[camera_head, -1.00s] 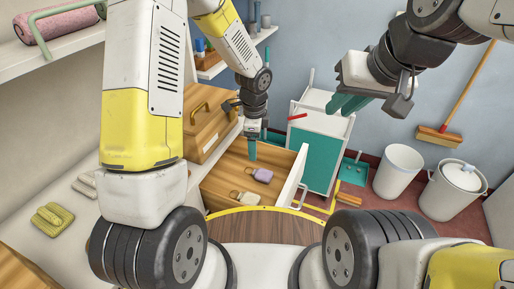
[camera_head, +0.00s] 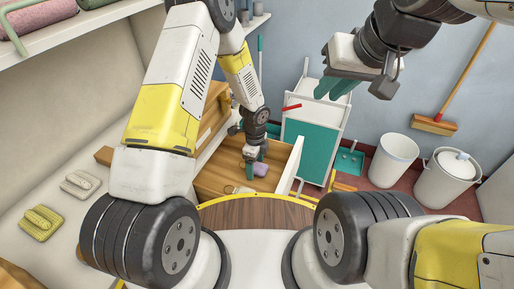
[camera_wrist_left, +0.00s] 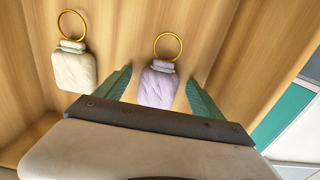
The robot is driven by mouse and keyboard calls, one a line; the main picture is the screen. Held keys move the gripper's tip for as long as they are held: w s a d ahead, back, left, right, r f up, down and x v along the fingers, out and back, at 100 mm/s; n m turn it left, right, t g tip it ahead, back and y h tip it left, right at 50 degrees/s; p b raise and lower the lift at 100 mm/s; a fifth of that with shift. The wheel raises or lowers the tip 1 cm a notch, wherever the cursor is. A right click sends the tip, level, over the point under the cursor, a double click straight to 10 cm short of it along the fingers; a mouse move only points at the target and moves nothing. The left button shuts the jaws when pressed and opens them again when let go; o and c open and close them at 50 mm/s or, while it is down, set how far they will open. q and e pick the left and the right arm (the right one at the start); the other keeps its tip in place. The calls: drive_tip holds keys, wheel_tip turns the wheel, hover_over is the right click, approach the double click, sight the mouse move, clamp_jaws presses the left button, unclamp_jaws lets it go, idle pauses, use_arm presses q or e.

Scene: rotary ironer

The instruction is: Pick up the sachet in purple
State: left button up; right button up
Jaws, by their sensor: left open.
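The purple sachet (camera_wrist_left: 158,88) with a gold ring lies in the open wooden drawer (camera_head: 215,182). In the head view the purple sachet (camera_head: 261,170) is partly hidden by my left gripper. My left gripper (camera_wrist_left: 165,92) is open, with its teal fingers on either side of the purple sachet in the wrist view; I cannot tell whether they touch it. In the head view my left gripper (camera_head: 254,160) is inside the drawer area. My right gripper (camera_head: 333,88) is raised at the upper right, away from the drawer; its teal fingers show, but their gap is unclear.
A cream sachet (camera_wrist_left: 75,70) with a gold ring lies left of the purple one; the drawer walls are close around. A white and teal cart (camera_head: 310,140) stands beyond the drawer. White bins (camera_head: 394,160) and a broom (camera_head: 434,125) are at the right.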

use_arm(q)
drive_tip(key=c, duration=1.4)
drive_tip(key=shift+c, duration=0.2)
